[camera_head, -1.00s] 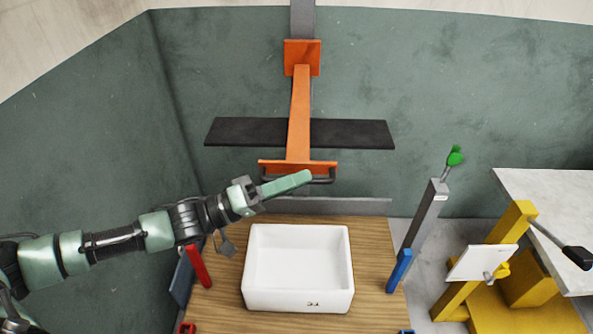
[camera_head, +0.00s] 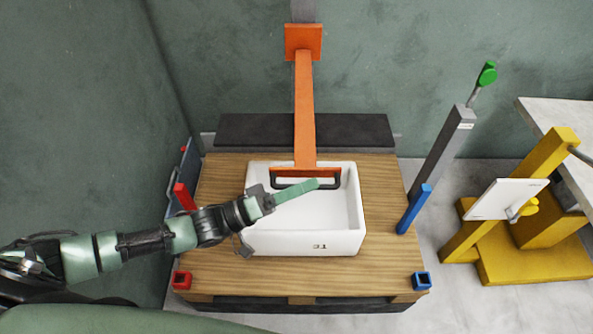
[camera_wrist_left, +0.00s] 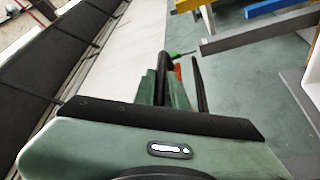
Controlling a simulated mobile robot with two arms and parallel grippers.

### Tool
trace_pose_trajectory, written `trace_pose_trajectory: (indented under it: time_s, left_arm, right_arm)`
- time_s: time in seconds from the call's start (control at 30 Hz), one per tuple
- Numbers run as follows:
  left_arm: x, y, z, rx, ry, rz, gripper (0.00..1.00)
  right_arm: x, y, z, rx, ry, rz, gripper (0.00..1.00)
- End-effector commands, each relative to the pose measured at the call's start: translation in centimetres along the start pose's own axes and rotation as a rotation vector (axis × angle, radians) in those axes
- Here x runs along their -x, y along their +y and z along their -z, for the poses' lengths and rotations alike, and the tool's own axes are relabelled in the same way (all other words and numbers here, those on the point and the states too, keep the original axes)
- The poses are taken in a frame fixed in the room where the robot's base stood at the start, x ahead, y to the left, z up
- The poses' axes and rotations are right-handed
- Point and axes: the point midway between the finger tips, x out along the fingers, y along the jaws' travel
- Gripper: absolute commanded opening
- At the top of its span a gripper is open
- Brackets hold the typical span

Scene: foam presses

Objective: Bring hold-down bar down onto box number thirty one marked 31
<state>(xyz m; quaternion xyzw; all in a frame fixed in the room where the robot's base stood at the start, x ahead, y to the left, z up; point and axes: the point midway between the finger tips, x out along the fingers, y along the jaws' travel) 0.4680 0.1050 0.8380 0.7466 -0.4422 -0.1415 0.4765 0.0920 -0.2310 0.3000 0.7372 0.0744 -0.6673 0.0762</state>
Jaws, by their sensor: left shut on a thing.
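The white box (camera_head: 345,243) marked 31 stands open-topped on the wooden pallet. I see no contact between bar and box. My left gripper (camera_head: 305,190) is shut on the handle; its green fingers also show in the left wrist view (camera_wrist_left: 168,85). My right gripper is not in view.
The box sits on a wooden pallet (camera_head: 215,265) with red (camera_head: 182,281) and blue (camera_head: 422,281) corner sockets. A grey post with a green-tipped lever (camera_head: 450,135) stands to the right. Beyond it is a yellow stand (camera_head: 530,262) with a white plate (camera_head: 505,199).

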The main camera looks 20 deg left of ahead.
Motion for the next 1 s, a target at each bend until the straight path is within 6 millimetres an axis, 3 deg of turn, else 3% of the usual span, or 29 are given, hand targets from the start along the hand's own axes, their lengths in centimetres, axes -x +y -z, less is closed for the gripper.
trace_pose_trajectory:
  time_s: [0.47, 0.5, 0.83, 1.0]
  left_arm:
    - [-0.1, -0.4, -0.6, 0.0, 0.002, 0.003, 0.0]
    - [-0.1, -0.4, -0.5, 0.0, 0.002, 0.003, 0.22]
    - [0.1, -0.4, -0.5, 0.0, 0.002, 0.002, 0.22]
    - [2.0, -0.5, -0.6, 0.0, 0.0, 0.006, 0.22]
  right_arm:
    - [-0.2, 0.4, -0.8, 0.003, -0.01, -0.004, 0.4]
    - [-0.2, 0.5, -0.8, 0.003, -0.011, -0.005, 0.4]
    - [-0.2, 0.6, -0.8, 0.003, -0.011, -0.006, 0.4]
    - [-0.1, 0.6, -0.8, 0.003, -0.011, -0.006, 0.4]
